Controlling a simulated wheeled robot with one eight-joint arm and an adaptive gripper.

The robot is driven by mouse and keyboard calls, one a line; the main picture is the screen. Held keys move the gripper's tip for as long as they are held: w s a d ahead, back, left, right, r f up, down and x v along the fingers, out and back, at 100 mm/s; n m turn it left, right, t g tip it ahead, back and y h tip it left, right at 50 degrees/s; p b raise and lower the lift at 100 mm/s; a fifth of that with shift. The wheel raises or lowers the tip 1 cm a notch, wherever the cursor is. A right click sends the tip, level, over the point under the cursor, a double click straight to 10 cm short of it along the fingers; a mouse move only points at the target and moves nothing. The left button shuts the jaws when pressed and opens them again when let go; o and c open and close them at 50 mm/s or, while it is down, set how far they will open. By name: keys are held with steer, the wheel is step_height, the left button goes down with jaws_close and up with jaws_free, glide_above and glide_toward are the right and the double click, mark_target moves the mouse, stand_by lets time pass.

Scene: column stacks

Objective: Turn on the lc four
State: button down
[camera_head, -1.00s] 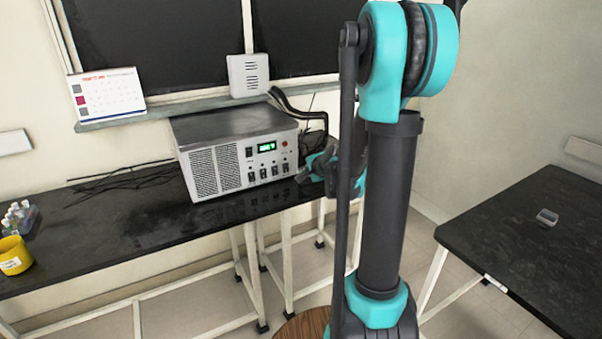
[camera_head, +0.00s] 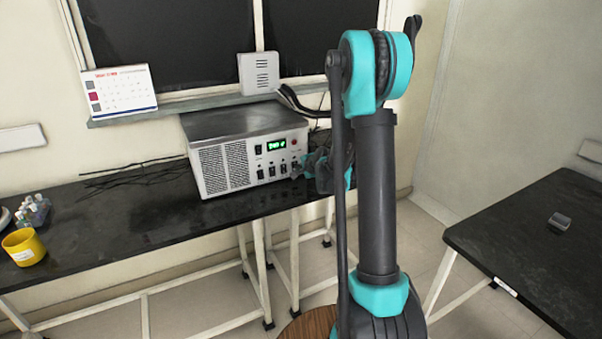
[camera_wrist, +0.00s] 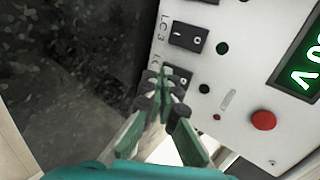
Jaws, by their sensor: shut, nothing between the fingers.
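The metal power unit (camera_head: 215,172) stands on the black bench, with a row of black rocker switches along its lower front. In the wrist view its white panel (camera_wrist: 240,85) shows tilted. The switch labelled LC 3 (camera_wrist: 187,36) is in plain view. Below it a partly covered label begins with "LC", and the LC four switch there is mostly or wholly hidden behind my fingertips. My gripper (camera_wrist: 164,84) is shut and empty, its tips at or very near the panel; contact cannot be told. In the head view my gripper (camera_head: 304,165) is at the unit's right front corner.
A green lit display (camera_wrist: 304,62) and a red button (camera_wrist: 263,120) are on the panel. Black cables (camera_head: 292,97) run behind the unit. A yellow cup (camera_head: 24,248) stands far left on the bench (camera_head: 130,220). Another black table (camera_head: 530,240) is at right.

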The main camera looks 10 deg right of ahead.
stand_by(0.3)
steer(key=shift+w+a+f, duration=0.15)
steer(key=shift+w, duration=0.15)
steer(key=shift+r, duration=0.85)
steer(key=shift+s, duration=0.1)
